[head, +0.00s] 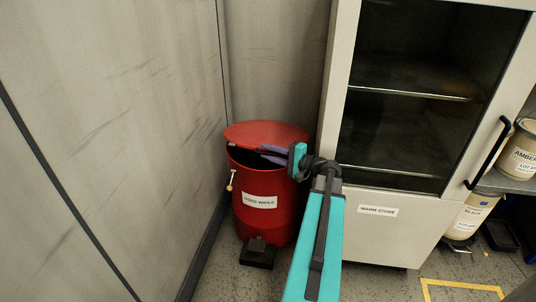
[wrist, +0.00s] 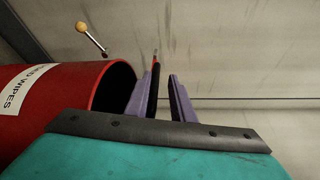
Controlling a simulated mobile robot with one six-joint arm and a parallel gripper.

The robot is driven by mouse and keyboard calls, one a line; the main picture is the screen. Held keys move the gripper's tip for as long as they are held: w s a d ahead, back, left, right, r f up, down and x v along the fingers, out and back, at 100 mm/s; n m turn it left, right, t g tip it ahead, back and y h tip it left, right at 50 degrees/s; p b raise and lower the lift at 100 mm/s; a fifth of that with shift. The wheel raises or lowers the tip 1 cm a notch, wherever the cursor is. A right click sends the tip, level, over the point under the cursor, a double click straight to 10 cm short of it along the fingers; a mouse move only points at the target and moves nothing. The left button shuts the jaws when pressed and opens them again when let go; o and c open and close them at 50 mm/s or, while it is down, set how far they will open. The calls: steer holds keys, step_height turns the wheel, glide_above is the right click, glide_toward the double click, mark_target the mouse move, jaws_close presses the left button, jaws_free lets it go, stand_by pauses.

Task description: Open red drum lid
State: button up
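The red drum (head: 265,215), labelled as a wipes bin, stands in the corner in the head view. Its red lid (head: 262,131) is tilted up, with a dark gap between it and the rim. My gripper (head: 268,154) has its purple fingers at this gap, just below the lid. In the wrist view the drum (wrist: 60,95) lies to the left with its dark mouth visible. My gripper (wrist: 164,80) is open there, its fingers apart. A thin dark and reddish strip, seemingly the lid edge-on (wrist: 155,62), runs beside the left finger; contact cannot be told.
A lever with a pale knob (head: 230,187) sticks out from the drum's left side. A black pedal (head: 257,253) is at its foot. Walls close in behind and left. The warm store cabinet (head: 378,228) stands close on the right. Floor in front is partly clear.

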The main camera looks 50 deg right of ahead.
steer(key=shift+o, duration=0.5)
steer(key=shift+r, duration=0.25)
steer(key=shift+r, duration=0.55)
step_height(320, 180, up, 2)
steer(key=s+a+r+p, duration=0.1)
steer(key=s+a+p, duration=0.4)
steer(key=s, duration=0.1)
steer(key=shift+s+a, duration=0.15)
steer(key=shift+a, duration=0.05)
steer(key=p, duration=0.3)
steer(key=shift+s+a, duration=0.15)
steer(key=shift+s, duration=0.1)
steer(key=s+a+p, duration=0.1)
steer(key=p, duration=0.5)
steer(key=shift+s+a+r, duration=0.1)
steer(key=shift+s+a, duration=0.05)
